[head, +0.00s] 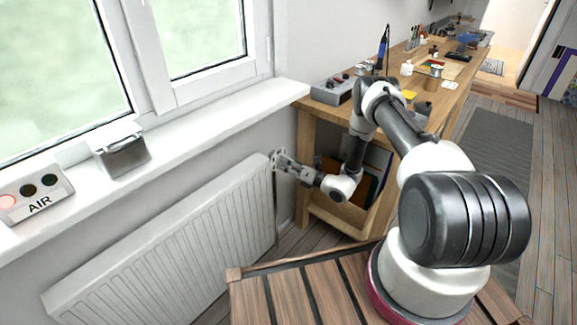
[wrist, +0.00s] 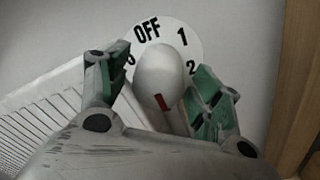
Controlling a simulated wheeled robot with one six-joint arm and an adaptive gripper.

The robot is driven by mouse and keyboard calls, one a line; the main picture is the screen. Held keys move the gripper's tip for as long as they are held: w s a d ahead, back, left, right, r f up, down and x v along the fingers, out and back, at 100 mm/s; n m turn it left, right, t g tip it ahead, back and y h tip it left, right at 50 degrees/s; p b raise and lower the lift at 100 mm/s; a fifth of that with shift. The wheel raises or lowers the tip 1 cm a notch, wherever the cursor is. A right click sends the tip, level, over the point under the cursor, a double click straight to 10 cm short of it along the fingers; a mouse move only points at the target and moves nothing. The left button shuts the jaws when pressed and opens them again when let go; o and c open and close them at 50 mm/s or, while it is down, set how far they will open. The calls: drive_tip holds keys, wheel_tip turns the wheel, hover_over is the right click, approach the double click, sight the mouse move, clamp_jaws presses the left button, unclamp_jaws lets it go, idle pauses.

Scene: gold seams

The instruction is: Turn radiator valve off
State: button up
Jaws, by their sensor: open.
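The radiator valve's white rounded knob (wrist: 160,75) sits in front of a white dial (wrist: 187,32) in the wrist view. The dial reads OFF at the top, with 1 and 2 down the right; a mark at the left is mostly covered by a finger. A red mark shows low on the knob, tilted, away from OFF. My gripper (wrist: 160,66) is open, its green-padded fingers on either side of the knob; I cannot tell whether they touch it. In the head view my gripper (head: 279,160) is at the radiator's upper right end and hides the valve.
The white radiator (head: 180,245) hangs below the window sill (head: 205,120). An AIR box (head: 35,192) and a grey-lidded box (head: 122,155) stand on the sill. A wooden workbench (head: 304,135) with tools is close right of the valve. Wooden slats (head: 290,300) lie in front.

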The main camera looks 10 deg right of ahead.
drive_tip(key=c, duration=1)
drive_tip(key=shift+c, duration=0.2)
